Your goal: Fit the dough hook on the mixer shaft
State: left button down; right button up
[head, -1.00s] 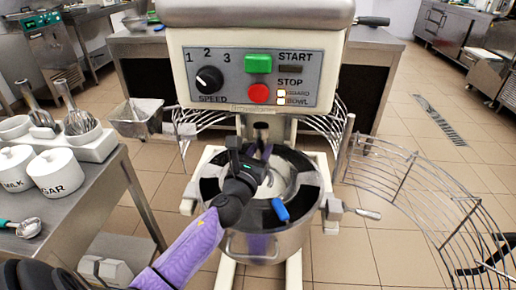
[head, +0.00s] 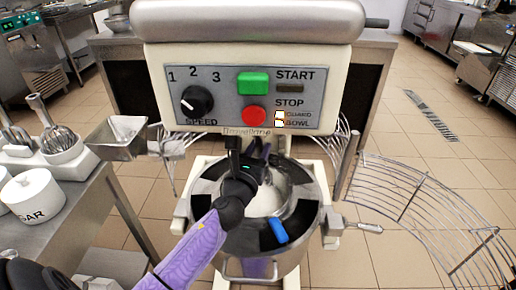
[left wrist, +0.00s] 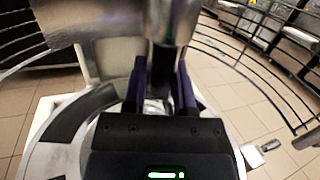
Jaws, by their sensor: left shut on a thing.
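The mixer (head: 235,95) stands ahead of me. Its metal bowl (head: 258,268) is below the head, with white contents partly visible inside. My left gripper (head: 250,150) is over the bowl, under the mixer head, with its fingers around a metal shank. In the left wrist view the dough hook's shank (left wrist: 163,75) is between the purple fingers (left wrist: 161,88). Above it is the metal mixer shaft (left wrist: 172,20); I cannot tell whether the two touch. The hook's lower part is mostly hidden by my gripper and the bowl. My right gripper is not in view.
The wire guard (head: 430,215) is swung open to the right. A blue piece (head: 278,230) is on the bowl's dark-patched rim. On the left, a side table (head: 85,205) holds whisks (head: 52,125) and a sugar jar (head: 35,195). A metal chute (head: 118,138) sticks out left of the mixer.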

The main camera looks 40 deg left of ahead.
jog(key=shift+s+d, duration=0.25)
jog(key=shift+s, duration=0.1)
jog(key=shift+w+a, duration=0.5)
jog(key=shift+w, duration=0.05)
pick_arm(q)
jog(key=shift+r, duration=0.1)
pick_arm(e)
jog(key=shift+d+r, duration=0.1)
pick_arm(q)
jog(key=shift+r+p, duration=0.65)
jog(key=shift+p, duration=0.15)
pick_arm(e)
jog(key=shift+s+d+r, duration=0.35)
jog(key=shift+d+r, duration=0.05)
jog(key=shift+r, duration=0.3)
